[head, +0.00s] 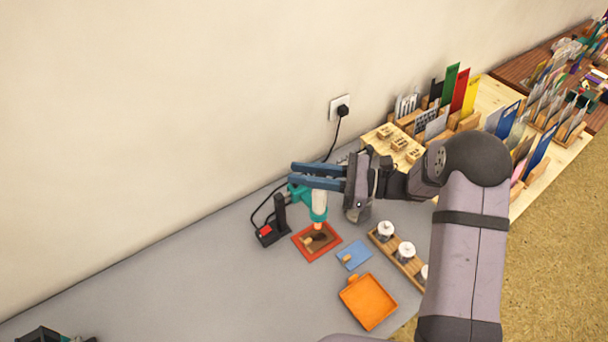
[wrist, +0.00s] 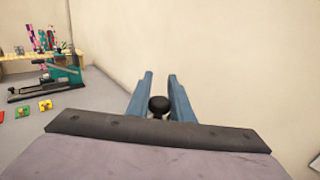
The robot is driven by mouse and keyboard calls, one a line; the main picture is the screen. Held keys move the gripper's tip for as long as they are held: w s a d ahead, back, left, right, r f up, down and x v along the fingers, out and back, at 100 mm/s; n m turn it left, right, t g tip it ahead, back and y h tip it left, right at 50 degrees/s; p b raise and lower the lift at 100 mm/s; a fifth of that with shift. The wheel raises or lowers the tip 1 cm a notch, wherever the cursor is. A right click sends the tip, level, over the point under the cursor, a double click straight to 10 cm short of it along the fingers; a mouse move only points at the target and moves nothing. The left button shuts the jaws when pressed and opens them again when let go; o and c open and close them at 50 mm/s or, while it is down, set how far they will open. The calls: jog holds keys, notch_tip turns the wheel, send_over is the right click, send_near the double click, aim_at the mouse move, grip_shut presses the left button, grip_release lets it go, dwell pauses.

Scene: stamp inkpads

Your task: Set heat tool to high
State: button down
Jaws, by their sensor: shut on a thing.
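The heat tool (head: 319,204), teal with a pale barrel, points down over a red-framed tile (head: 317,241) on the grey table. My gripper (head: 292,174), with long blue fingers, lies level at the tool's top and is shut on it. In the wrist view my gripper (wrist: 160,76) has a round black knob-like part (wrist: 158,103) between its fingers. I cannot read any heat setting. A black stand (head: 280,212) with a red button (head: 266,230) at its base is just left of the tool.
A black cord runs from the wall socket (head: 340,106) down behind the tool. A blue tile (head: 353,254), an orange tray (head: 368,301) and a wooden rack of jars (head: 405,253) lie to the right. The table's left side is mostly clear.

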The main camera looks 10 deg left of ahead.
jog(key=shift+w+r, duration=0.1)
jog(key=shift+r, duration=0.25)
jog(key=c, duration=1.6)
grip_release()
jog(key=shift+c, duration=0.2)
jog(key=shift+f, duration=0.1)
jog(key=d+b, duration=0.3)
jog(key=d, duration=0.4)
jog(key=shift+d, duration=0.2)
